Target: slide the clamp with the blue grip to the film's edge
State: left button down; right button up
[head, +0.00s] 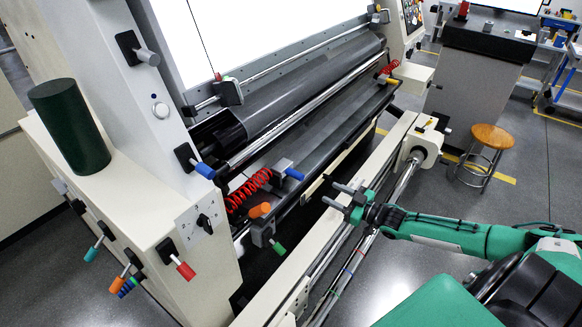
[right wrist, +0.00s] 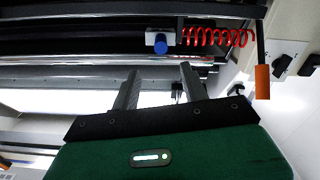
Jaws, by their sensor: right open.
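The clamp with the blue grip (head: 283,167) is a small grey block with a blue handle, on a rail at the front of the machine, just right of a red coil. In the right wrist view the clamp (right wrist: 150,38) shows its blue grip end-on, beyond the fingertips. My right gripper (head: 336,195) is open and empty, to the right of and apart from the clamp; its two fingers (right wrist: 158,70) point toward the machine. The dark film or web (head: 325,130) runs along the rollers; I cannot make out its exact edge. My left gripper is not in view.
The red coil (head: 248,190) and an orange-handled part (head: 260,210) sit left of the clamp. A cream beam (head: 325,215) runs along the front, close to my right gripper. A blue handle (head: 205,170) sticks out of the left frame. A stool (head: 491,138) stands at right.

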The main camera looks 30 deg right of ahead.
aim_at(302, 178)
jog(key=b+x, duration=0.8)
jog(key=x, duration=0.4)
jog(key=shift+w+a+r, duration=0.2)
jog(key=shift+w, duration=0.05)
jog(key=shift+w+a, duration=0.2)
jog(key=shift+w, duration=0.35)
jog(key=shift+r, duration=0.1)
jog(key=shift+c, duration=0.9)
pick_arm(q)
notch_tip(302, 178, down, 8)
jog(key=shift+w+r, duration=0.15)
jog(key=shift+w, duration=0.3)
pick_arm(e)
grip_shut()
